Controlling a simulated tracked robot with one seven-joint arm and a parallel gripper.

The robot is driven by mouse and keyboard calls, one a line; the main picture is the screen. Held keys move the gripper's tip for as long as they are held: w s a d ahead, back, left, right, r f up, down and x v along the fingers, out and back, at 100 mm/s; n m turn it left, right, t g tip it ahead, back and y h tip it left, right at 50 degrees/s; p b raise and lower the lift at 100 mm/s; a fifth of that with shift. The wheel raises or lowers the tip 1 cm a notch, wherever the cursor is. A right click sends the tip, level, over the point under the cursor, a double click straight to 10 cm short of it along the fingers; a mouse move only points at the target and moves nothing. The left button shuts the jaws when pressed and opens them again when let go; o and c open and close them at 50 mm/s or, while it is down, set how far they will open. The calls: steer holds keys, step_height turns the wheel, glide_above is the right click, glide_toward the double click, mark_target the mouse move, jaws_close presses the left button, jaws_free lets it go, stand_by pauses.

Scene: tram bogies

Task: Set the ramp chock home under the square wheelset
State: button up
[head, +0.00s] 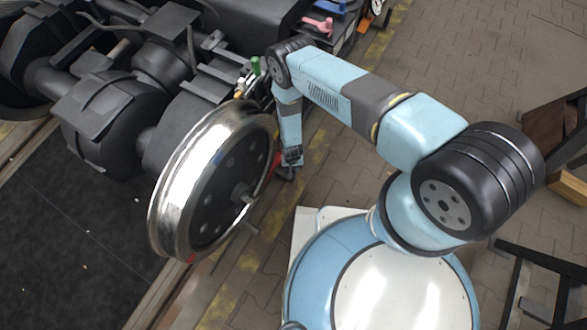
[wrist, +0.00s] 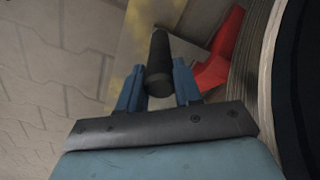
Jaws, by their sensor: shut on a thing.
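A large steel wheel (head: 215,185) of a wheelset stands on the rail in the head view. Its edge fills the right side of the wrist view (wrist: 262,85). A red chock (wrist: 222,52) lies close beside the wheel rim in the wrist view. In the head view a red strip (head: 271,166) shows at the wheel's right edge, mostly hidden by the wheel. My gripper (wrist: 158,85) is shut on a black cylindrical handle (wrist: 159,58), low beside the wheel. Whether the handle joins the red chock is hard to see. How far the chock sits under the wheel is hidden.
A second red bit (head: 191,259) shows at the wheel's near lower edge. The dark bogie frame (head: 160,60) fills the upper left. Coloured levers, one pink (head: 318,24), stand beyond my arm. Paved floor (head: 460,65) to the right is open; a black metal stand (head: 545,270) is at lower right.

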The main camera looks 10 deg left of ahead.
jaws_close()
steer(key=shift+s, duration=0.1)
